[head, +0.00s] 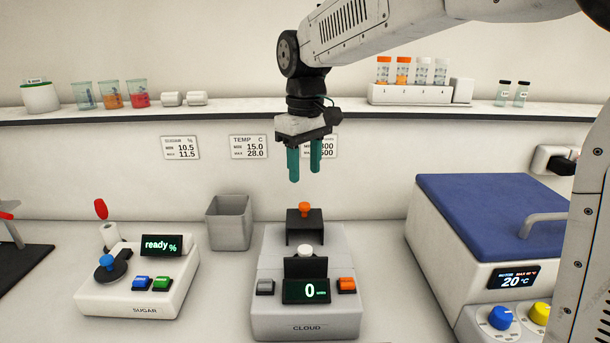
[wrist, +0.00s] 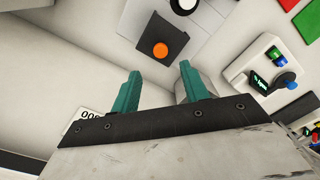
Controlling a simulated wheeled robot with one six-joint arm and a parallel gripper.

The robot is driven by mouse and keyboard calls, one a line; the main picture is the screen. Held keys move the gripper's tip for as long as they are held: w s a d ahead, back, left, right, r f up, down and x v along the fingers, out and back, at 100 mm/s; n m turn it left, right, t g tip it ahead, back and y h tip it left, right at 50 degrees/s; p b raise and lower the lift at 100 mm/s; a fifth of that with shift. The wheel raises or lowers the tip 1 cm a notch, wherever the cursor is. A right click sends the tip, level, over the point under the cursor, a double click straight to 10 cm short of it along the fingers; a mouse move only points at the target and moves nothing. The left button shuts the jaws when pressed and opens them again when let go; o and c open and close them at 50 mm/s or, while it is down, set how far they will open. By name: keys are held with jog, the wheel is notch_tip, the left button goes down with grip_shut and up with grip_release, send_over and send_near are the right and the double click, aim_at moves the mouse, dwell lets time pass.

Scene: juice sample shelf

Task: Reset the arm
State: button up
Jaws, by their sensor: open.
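My gripper (head: 305,163) has two teal fingers and hangs pointing down above the back of the counter, over the cloud meter (head: 306,270). The fingers are apart with nothing between them. In the wrist view my gripper (wrist: 160,80) also shows empty. The cloud meter has a dark holder with an orange-capped vial (head: 305,208) in it, below the fingertips and apart from them. The orange cap (wrist: 161,50) shows in the wrist view. The cloud display reads 0.
A sugar meter (head: 145,285) reading "ready %" and a grey bin (head: 230,222) stand to the left. A blue-lidded water bath (head: 500,215) reading 20 °C stands right. Behind, a shelf (head: 250,114) carries beakers and a white rack (head: 410,94) of capped vials.

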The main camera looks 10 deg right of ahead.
jog(key=shift+f, duration=0.15)
jog(key=shift+m+g, duration=0.3)
jog(key=shift+m, duration=0.4)
jog(key=s, duration=0.1)
jog(key=s+d+f, duration=0.1)
jog(key=s, duration=0.1)
jog(key=s+f, duration=0.1)
jog(key=shift+s+d+f, duration=0.2)
jog(key=shift+d+f, duration=0.05)
jog(key=shift+d, duration=0.1)
jog(key=s+d+f+m, duration=0.1)
jog(key=s+d, duration=0.3)
jog(key=s, duration=0.4)
jog(key=s+d+f+m+t, duration=0.1)
jog(key=s+d, duration=0.3)
jog(key=s, duration=0.5)
jog(key=s+d+f+m+t, duration=0.1)
jog(key=s+d+m, duration=0.2)
jog(key=s, duration=0.5)
jog(key=shift+s+d, duration=0.25)
jog(key=shift+d, duration=0.3)
jog(key=shift+f, duration=0.1)
jog(key=shift+c, duration=1)
